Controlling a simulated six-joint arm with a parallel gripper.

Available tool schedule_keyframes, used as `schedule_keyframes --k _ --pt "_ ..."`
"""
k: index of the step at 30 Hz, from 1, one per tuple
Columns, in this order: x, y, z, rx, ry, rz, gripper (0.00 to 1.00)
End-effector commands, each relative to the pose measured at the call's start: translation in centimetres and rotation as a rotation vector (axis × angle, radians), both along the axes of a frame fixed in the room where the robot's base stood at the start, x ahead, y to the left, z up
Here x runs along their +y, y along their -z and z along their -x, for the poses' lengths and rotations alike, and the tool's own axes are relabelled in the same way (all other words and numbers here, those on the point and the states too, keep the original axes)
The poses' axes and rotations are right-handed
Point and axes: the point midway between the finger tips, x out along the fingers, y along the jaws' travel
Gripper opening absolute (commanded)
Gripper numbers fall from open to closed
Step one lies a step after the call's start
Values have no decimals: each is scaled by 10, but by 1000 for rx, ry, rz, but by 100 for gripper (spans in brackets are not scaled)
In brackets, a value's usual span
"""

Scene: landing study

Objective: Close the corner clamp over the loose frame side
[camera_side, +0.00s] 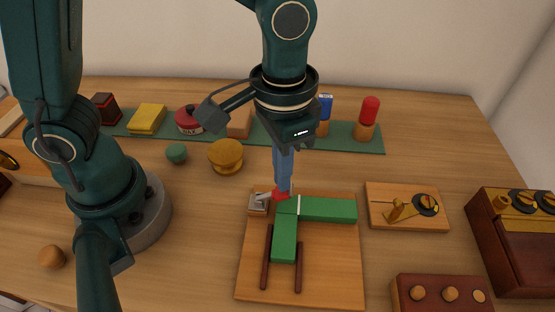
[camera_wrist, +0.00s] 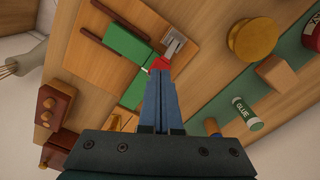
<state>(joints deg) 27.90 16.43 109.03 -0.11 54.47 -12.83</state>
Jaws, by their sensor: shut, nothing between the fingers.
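My gripper (camera_side: 283,188) points down with its blue fingers shut and empty. Its tips are at the red end of the clamp lever (camera_side: 279,195), apparently touching it; the wrist view shows the fingers (camera_wrist: 157,75) against the red part (camera_wrist: 160,63). The grey metal corner clamp (camera_side: 258,203) sits at the board's upper left corner and also shows in the wrist view (camera_wrist: 173,46). One green frame side (camera_side: 284,240) lies between two dark rails. Another green side (camera_side: 330,209) runs right from the corner, with a pale line near the joint. The fingers partly hide the corner.
The wooden board (camera_side: 330,275) lies on the table. A small board with a brass latch and black knob (camera_side: 408,205) is to its right. A brown box with pegs (camera_side: 442,295) is at the front right. A yellow round knob (camera_side: 226,156) and a green mat (camera_side: 350,145) with several items stand behind.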

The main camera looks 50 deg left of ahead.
Motion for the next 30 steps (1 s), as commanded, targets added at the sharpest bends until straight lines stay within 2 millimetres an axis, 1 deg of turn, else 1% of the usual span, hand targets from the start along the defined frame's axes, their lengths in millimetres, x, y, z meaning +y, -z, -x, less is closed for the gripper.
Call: schedule_keyframes --k 26,30 --pt "0 21 0 3 0 -2 0" --pt "0 18 0 1 0 0 0"
